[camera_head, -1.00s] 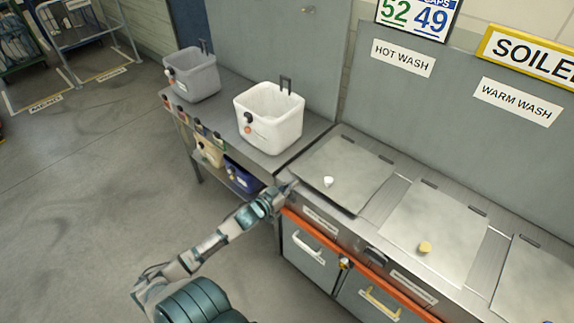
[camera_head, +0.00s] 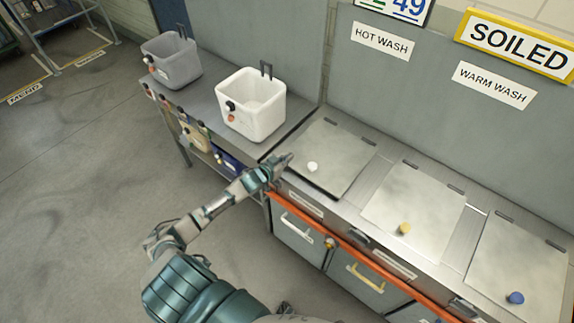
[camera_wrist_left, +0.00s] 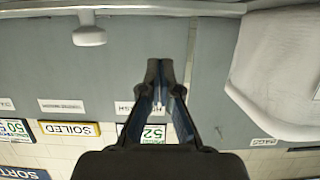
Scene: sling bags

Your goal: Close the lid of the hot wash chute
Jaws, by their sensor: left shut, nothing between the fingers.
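The hot wash chute lid (camera_head: 335,150) is a grey metal square with a white knob (camera_head: 312,167), left of the other lids under the HOT WASH sign (camera_head: 383,40). It lies nearly flat, with a dark line under its front edge; I cannot tell whether it is fully seated. My left gripper (camera_head: 287,159) is shut and empty beside the lid's left front edge, left of the knob. In the left wrist view the shut fingers (camera_wrist_left: 166,72) point toward the grey wall, and the white knob (camera_wrist_left: 88,35) shows at upper left, apart from them. My right gripper is not in view.
A white bin (camera_head: 250,115) and a grey bin (camera_head: 170,70) stand on the table left of the chutes. The warm wash lid with a yellow knob (camera_head: 404,229) and a lid with a blue knob (camera_head: 515,298) lie to the right. An orange rail (camera_head: 345,238) runs along the front.

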